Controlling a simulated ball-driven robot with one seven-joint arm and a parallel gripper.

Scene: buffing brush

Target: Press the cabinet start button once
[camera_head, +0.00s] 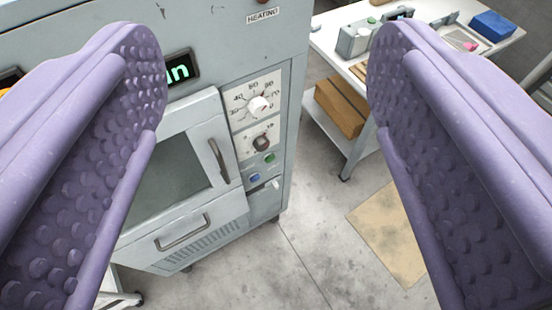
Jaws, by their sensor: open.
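The grey-green cabinet (272,75) stands in the left and middle of the view, with a white-framed glass door (180,170). Its control strip has a white temperature dial (259,104) at the top and a dark knob (262,142) below it. Under these are a green button (269,158) and, lower left, a blue button (255,177). I cannot read which one is the start button. My gripper (262,85) is open and empty, its two purple studded fingers wide apart. The left finger overlaps the cabinet front; neither finger is seen touching a button.
A green display (178,70) is partly behind the left finger. A door handle (218,160) and a lower drawer handle (183,232) stick out. A white table (335,35) with a blue box (493,25) stands at the back right. A tan mat (390,235) lies on the concrete floor.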

